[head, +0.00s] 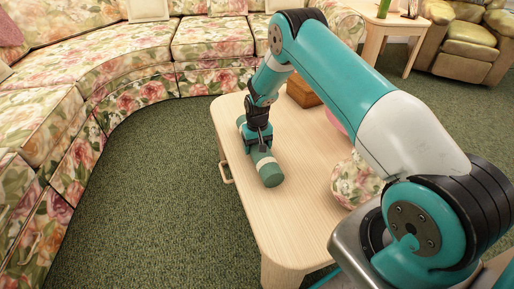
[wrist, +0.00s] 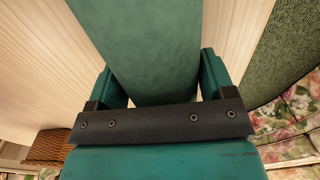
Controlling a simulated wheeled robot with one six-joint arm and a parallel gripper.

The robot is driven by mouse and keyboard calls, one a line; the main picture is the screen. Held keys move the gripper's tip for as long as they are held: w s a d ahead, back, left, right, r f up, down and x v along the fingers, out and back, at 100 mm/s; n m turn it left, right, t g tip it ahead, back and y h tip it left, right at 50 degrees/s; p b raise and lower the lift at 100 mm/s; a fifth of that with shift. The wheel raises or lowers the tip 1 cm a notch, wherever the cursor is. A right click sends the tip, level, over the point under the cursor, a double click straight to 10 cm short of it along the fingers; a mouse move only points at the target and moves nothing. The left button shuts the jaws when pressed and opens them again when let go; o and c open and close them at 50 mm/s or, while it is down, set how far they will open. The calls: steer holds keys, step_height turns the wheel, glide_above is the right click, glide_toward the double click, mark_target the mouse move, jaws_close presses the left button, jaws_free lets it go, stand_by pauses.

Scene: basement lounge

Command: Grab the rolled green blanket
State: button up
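My gripper (head: 259,147) is down over the roll, pointing at the table. In the wrist view the green roll (wrist: 145,45) runs between the two fingers of my gripper (wrist: 158,78), one on each side. The fingers are very close to the roll's sides. I cannot tell whether they press on it. The roll appears to rest on the tabletop, and its middle is partly hidden by the gripper.
A brown box (head: 303,92) stands at the table's far end. A floral round object (head: 355,182) and a pink item (head: 337,121) are on the right, partly behind my arm. A floral sofa (head: 130,75) curves around the left and back. Green carpet (head: 150,190) is clear at left.

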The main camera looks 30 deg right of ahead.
steer(key=shift+c, duration=0.8)
steer(key=shift+r, duration=0.15)
